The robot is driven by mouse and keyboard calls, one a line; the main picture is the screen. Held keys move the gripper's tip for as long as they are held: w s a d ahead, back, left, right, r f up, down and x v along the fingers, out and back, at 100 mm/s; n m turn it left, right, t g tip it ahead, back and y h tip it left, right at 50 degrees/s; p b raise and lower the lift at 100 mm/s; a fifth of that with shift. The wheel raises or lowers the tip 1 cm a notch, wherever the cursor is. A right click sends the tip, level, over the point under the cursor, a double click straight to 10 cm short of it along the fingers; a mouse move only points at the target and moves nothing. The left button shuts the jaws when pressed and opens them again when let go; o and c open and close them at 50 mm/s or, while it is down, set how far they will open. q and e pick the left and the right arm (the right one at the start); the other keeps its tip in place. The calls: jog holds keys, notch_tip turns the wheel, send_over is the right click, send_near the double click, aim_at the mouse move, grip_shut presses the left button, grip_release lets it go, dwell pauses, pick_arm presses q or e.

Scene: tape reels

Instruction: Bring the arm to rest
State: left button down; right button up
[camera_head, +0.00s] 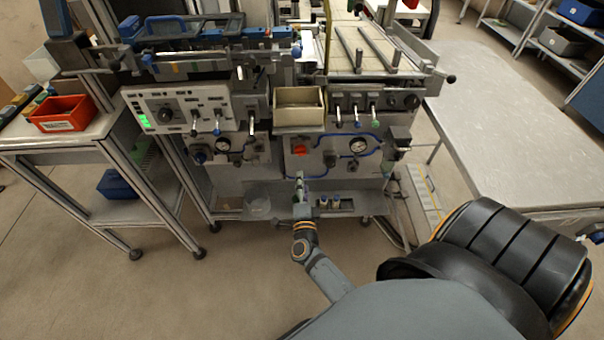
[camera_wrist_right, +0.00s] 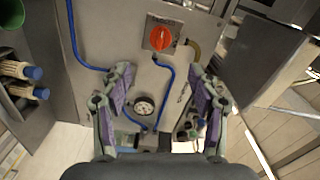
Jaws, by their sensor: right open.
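My right gripper (camera_head: 300,187) is in front of the lower part of the grey machine (camera_head: 230,180), above its low shelf in the picture. In the right wrist view the same gripper (camera_wrist_right: 162,82) has its two purple-padded fingers spread well apart, with nothing between them. The machine's front panel shows beyond the fingers, with a red rotary switch (camera_wrist_right: 160,38), blue tubing and a round gauge (camera_wrist_right: 144,105). I cannot tell how far the fingertips are from the panel. My left gripper does not show.
A beige bin (camera_head: 298,116) sits at the machine's front. A red bin (camera_head: 60,113) stands on the left side table. A long grey table (camera_head: 510,130) is at the right. Bottles stand on the machine's low shelf (camera_head: 258,187). The floor at lower left is clear.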

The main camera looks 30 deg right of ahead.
dwell(0.3)
jog(key=s+a+f+n+g+y+p, duration=0.2)
jog(key=s+a+f+n+g+y, duration=0.15)
jog(key=s+f+n, duration=0.55)
jog(key=s+a+f+n+g+y+p, duration=0.25)
jog(key=f+n+y, duration=0.25)
jog(key=f, duration=0.8)
jog(key=s+d+f+n+g+p, duration=0.1)
jog(key=s+f+n+g, duration=0.1)
jog(key=s, duration=0.7)
jog(key=s+d+f+n+g+p, duration=0.1)
jog(key=s+f+n+g, duration=0.2)
jog(key=s, duration=0.6)
jog(key=s+d+f+n+g+p, duration=0.1)
jog(key=s+f+n+g, duration=0.2)
jog(key=s, duration=0.6)
notch_tip(320, 180, down, 2)
jog(key=shift+s+d, duration=0.15)
jog(key=shift+d, duration=0.2)
